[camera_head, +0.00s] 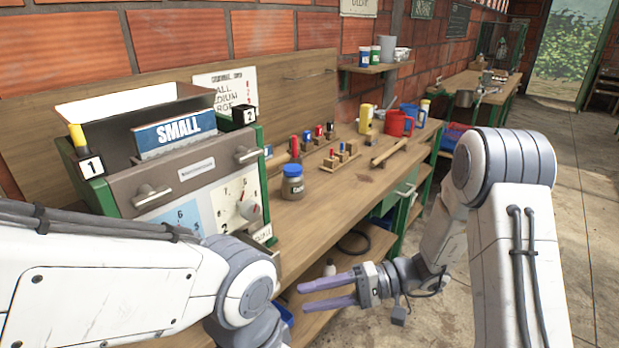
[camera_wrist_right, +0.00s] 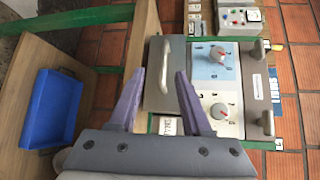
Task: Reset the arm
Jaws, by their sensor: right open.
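My right arm (camera_head: 500,220) comes in from the right in the head view and bends back to the left. Its right gripper (camera_head: 328,292) points left in front of the workbench. The jaws are open with nothing between them. In the right wrist view the two purple fingers (camera_wrist_right: 161,92) stand apart, in front of a grey panel with a handle. My left arm (camera_head: 110,280) crosses the lower left of the head view. Its gripper is outside the picture.
A box machine with a "SMALL" sign (camera_head: 175,132) and a dial (camera_head: 249,210) stands on the bench (camera_head: 335,215). A small jar (camera_head: 292,183), pegs and red mug (camera_head: 398,124) are along the bench. A blue bin (camera_wrist_right: 52,110) sits low. Floor is clear at right.

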